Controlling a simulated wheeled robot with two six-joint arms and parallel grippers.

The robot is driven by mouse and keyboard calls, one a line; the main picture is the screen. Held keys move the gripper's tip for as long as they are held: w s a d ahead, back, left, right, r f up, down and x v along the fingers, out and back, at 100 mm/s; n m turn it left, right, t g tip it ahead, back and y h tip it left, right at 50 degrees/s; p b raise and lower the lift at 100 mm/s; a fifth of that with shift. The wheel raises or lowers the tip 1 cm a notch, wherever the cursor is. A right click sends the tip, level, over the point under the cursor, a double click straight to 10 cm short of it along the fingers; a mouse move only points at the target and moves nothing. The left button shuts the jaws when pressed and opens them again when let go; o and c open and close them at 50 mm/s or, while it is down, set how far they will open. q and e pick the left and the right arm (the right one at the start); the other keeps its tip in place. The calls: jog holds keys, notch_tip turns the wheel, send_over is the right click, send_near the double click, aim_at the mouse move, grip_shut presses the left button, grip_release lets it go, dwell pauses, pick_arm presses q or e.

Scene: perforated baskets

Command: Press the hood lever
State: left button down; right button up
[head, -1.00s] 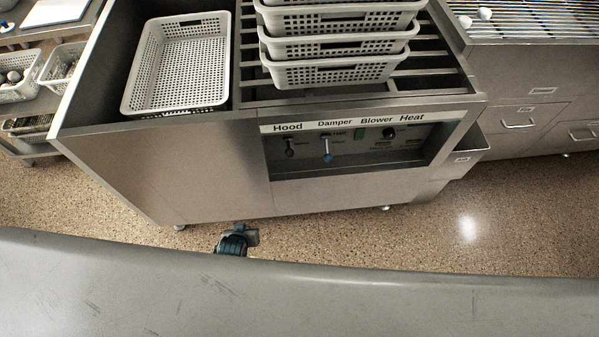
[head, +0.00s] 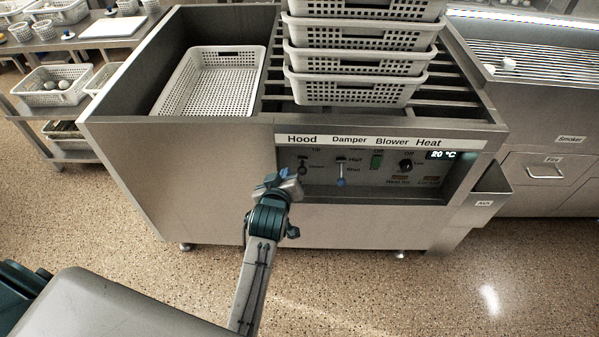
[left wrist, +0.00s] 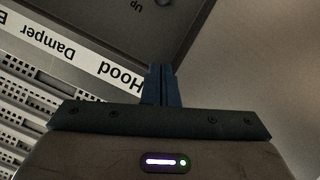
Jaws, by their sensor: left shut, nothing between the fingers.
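The hood lever (head: 303,168) is a small dark lever under the label "Hood" on the recessed control panel (head: 345,195) of the steel cabinet. It points down, near the small words by its slot. My left gripper (head: 285,174) is shut and empty, just left of the lever and in front of the panel. I cannot tell whether it touches anything. In the left wrist view, the closed blue fingers (left wrist: 160,80) point at the panel beside the upside-down "Hood" label. The lever is not clear there. My right gripper is not in view.
Stacked white baskets (head: 355,90) stand on the cabinet. A small bin (head: 490,190) hangs at its right side.

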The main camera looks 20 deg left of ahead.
pick_arm(q)
send_over(302, 166)
jog(key=s+a, duration=0.2)
jog(key=s, duration=0.3)
notch_tip(302, 166, down, 3)
jog(key=f, duration=0.1)
jog(key=d+f, duration=0.1)
jog(key=f, duration=0.2)
jog(key=shift+w+d+f, duration=0.1)
jog(key=shift+w+d, duration=0.25)
jog(key=shift+w, duration=0.05)
